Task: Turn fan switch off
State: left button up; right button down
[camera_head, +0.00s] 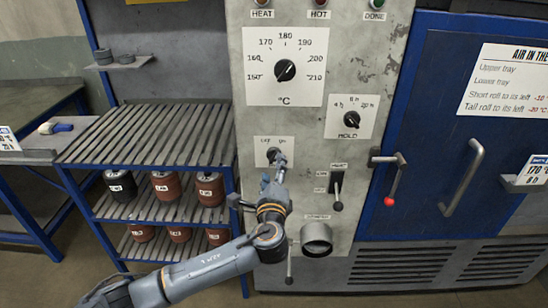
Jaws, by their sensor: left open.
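A grey control panel (240,120) stands in the middle. It carries a small black rotary switch (273,153) on a white plate whose label looks like an off/on pair. My left gripper (276,168) is at this switch, open, its fingertips just below and partly over it. I cannot tell whether they touch it. To the right is a black lever switch (337,190) with small labels, its handle hanging down. The labels are too small to tell which one is the fan switch. My right gripper is not in view.
A temperature dial (285,70) and a HOLD knob (351,119) sit above. A round port (316,238) is at lower right. A blue oven door (440,150) has a red-tipped latch (390,180) and a handle (464,178). A slatted rack (150,140) with several labelled rolls stands left.

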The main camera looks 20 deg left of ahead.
aim_at(274, 160)
pick_arm(q)
jog(key=shift+p+x, duration=0.3)
jog(key=shift+x, duration=2.05)
jog(key=c, duration=1.1)
jog(key=shift+c, duration=0.2)
